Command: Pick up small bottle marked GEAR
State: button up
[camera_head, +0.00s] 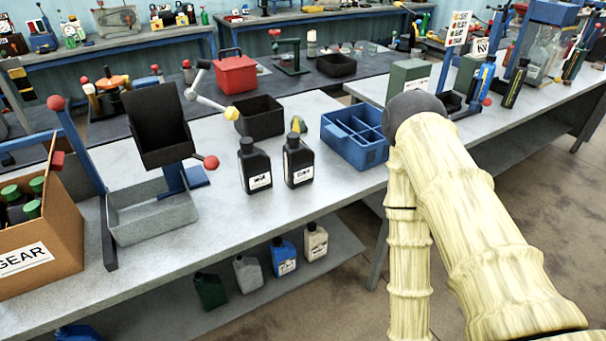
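Two small black bottles stand upright, side by side, near the middle of the grey bench. The left black bottle (255,167) and the right black bottle (298,161) each have a white label, too small for me to read surely. A cardboard box (62,257) at the far left has a label reading GEAR. Several dark bottles with green caps (32,209) stand in it; their labels are hidden. My pale yellow arm fills the right side, and my gripper is not in view.
A blue divided crate (357,151) stands right of the black bottles. A black bin (259,118) stands behind them. A tilted black holder (157,122) rises over a grey tray (153,211) at left. Several containers stand on the lower shelf (338,250). The bench before the bottles is clear.

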aim_at(255, 165)
jog(key=u, duration=3.45)
jog(key=k, duration=2.1)
jog(key=z, duration=1.45)
